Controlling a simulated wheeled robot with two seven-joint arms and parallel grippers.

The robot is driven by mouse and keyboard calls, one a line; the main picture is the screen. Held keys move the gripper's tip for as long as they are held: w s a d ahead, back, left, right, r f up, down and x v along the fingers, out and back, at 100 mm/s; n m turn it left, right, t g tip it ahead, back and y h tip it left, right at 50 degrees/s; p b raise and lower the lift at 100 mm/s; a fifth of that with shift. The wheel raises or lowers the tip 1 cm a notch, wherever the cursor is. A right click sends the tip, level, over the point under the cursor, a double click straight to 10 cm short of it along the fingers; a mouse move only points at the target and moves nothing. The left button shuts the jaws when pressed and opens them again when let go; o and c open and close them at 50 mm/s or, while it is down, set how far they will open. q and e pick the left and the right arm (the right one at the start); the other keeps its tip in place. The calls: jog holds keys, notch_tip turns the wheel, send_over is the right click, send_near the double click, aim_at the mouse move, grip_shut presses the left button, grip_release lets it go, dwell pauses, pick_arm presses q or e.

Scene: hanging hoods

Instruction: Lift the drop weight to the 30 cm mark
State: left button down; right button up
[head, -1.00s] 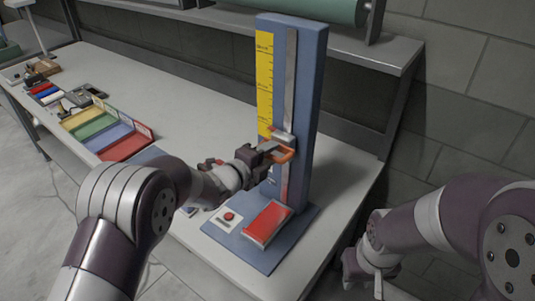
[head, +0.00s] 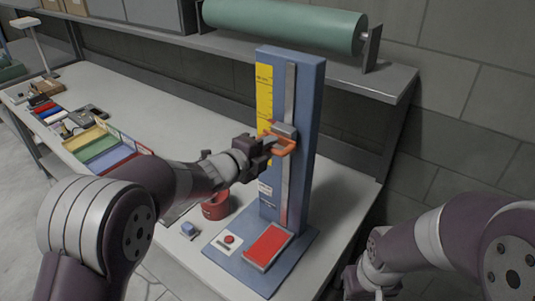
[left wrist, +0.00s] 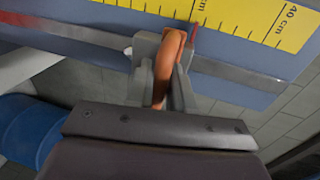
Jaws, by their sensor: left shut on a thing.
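The drop weight (head: 284,131) is a grey block with an orange handle (head: 284,147) on the metal rail of the upright blue tower (head: 309,115). My left gripper (head: 266,147) is shut on the handle; the left wrist view shows the orange handle (left wrist: 168,62) between its grey fingers. A yellow scale (head: 264,88) runs along the tower. In the left wrist view, a red pointer (left wrist: 193,36) lies at the edge of the scale (left wrist: 240,17), near a partly cut-off "cm" label left of "40 cm". My right gripper (head: 368,284) is low at right, empty-looking, its jaws unclear.
The tower's blue base (head: 222,253) carries a red pad (head: 267,247) and a red button (head: 229,239). A red round object (head: 216,208) and a small blue object (head: 190,229) stand left of it. Coloured trays (head: 108,149) lie farther left. A shelf with a green roll (head: 285,25) hangs behind.

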pick_arm(q)
jog(key=shift+r, duration=0.15)
jog(key=c, duration=1.2)
grip_release()
jog(key=shift+o, duration=0.2)
jog(key=shift+a, duration=0.1)
jog(key=b+v, duration=0.3)
jog(key=v, duration=0.9)
jog(key=shift+s, duration=0.25)
jog(key=shift+a, duration=0.15)
